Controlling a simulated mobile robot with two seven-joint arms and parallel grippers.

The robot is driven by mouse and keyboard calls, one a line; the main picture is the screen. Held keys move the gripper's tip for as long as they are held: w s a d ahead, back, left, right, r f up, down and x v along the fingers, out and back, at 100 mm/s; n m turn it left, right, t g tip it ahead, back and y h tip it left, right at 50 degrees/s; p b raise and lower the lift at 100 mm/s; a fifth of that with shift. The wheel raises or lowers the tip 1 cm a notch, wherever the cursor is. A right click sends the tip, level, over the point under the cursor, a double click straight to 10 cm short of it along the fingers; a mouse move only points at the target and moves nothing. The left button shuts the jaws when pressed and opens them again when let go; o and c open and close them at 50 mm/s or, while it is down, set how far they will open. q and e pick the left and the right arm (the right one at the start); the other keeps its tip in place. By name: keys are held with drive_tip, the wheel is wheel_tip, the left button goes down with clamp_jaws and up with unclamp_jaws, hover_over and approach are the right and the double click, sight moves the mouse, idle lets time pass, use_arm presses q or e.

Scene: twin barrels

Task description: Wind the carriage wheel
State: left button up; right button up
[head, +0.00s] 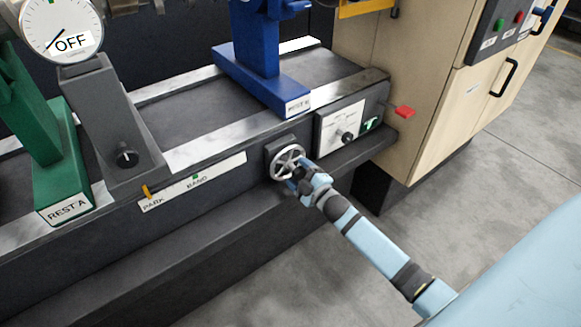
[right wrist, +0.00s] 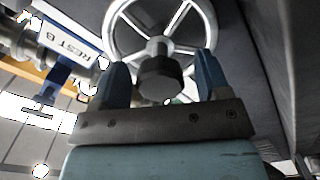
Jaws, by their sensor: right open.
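The carriage wheel (head: 287,162) is a silver spoked handwheel on a dark block on the front of the machine bed. It fills the top of the right wrist view (right wrist: 189,18), with a dark round knob (right wrist: 160,78) standing out toward me. My right gripper (head: 296,180) is at the lower right of the wheel. In the right wrist view the blue fingers of my right gripper (right wrist: 161,75) stand open, one on each side of the knob, with gaps showing. Whether a fingertip touches the wheel I cannot tell. My left gripper is not in view.
A scale strip (head: 193,184) marked PARK and BAND has an orange pointer near its left end. Green rest A (head: 62,175) and blue rest B (head: 262,80) stand on the bed. The gauge reads OFF.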

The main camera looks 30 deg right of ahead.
drive_tip(key=shift+s, duration=0.15)
drive_tip(key=s+p, duration=0.2)
drive_tip(key=s, duration=0.3)
drive_tip(key=shift+d+r, duration=0.1)
drive_tip(key=shift+d, duration=0.05)
drive_tip(key=shift+s+d+p, duration=0.1)
drive_tip(key=shift+s+p, duration=0.35)
drive_tip(key=shift+s, duration=0.35)
drive_tip(key=shift+s, duration=0.1)
